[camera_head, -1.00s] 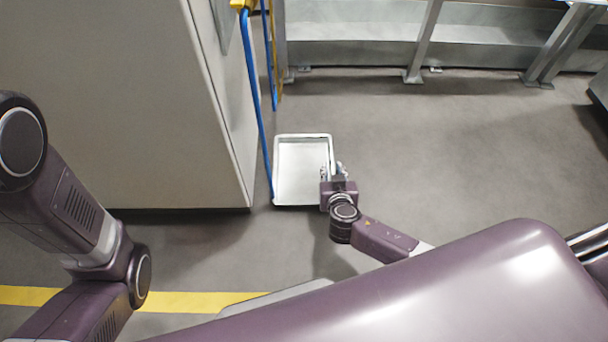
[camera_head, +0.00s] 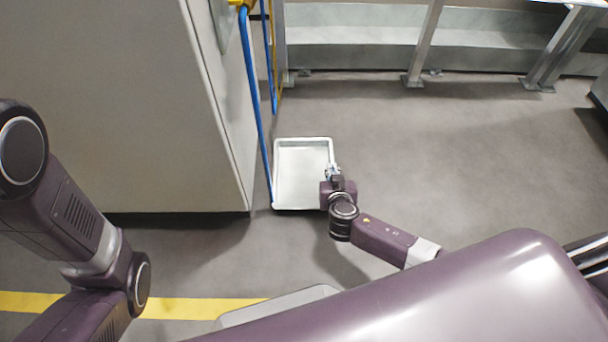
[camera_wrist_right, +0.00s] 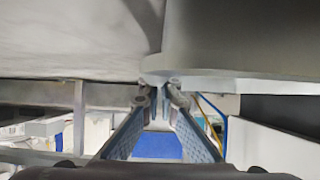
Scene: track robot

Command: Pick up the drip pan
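The drip pan (camera_head: 300,172) is a shallow, light grey rectangular tray on the floor beside a large cabinet. My right gripper (camera_head: 332,170) is at the pan's right rim, and its fingers look closed together there. In the right wrist view the two fingertips (camera_wrist_right: 160,92) come close together at the edge of the pan (camera_wrist_right: 225,84), with the rim between them. The pan looks flat, with no visible lift. My left arm shows at the left, but its gripper is outside the view.
The tall cabinet (camera_head: 120,110) stands close to the pan's left side. A metal frame (camera_head: 350,50) stands along the back. The floor (camera_head: 470,150) to the right is clear.

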